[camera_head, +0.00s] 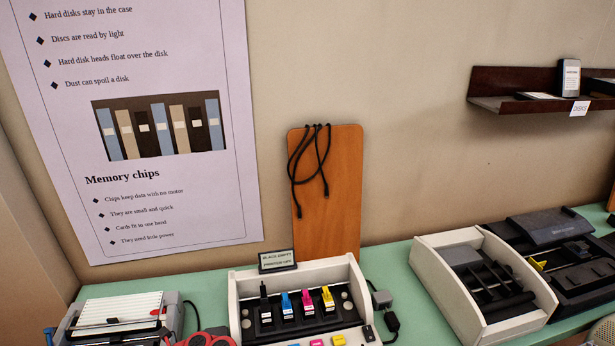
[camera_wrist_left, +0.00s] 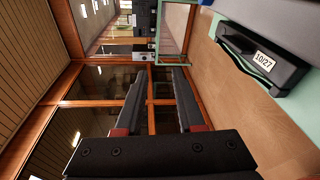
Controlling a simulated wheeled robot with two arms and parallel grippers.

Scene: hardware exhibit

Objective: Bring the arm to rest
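My left gripper (camera_wrist_left: 161,76) shows in the left wrist view, its two dark fingers with red bases standing apart. Nothing is seen between the fingers. It points toward glass panes in orange-brown frames, and no object touches it. Neither gripper can be made out in the head view, and my right gripper is in no view.
A printer with coloured cartridges (camera_head: 300,318) stands on the green table (camera_head: 388,262). An opened beige device (camera_head: 480,285) is on the right, and a brown board (camera_head: 340,190) leans on the wall. A dark device labelled 10/27 (camera_wrist_left: 262,58) shows in the wrist view.

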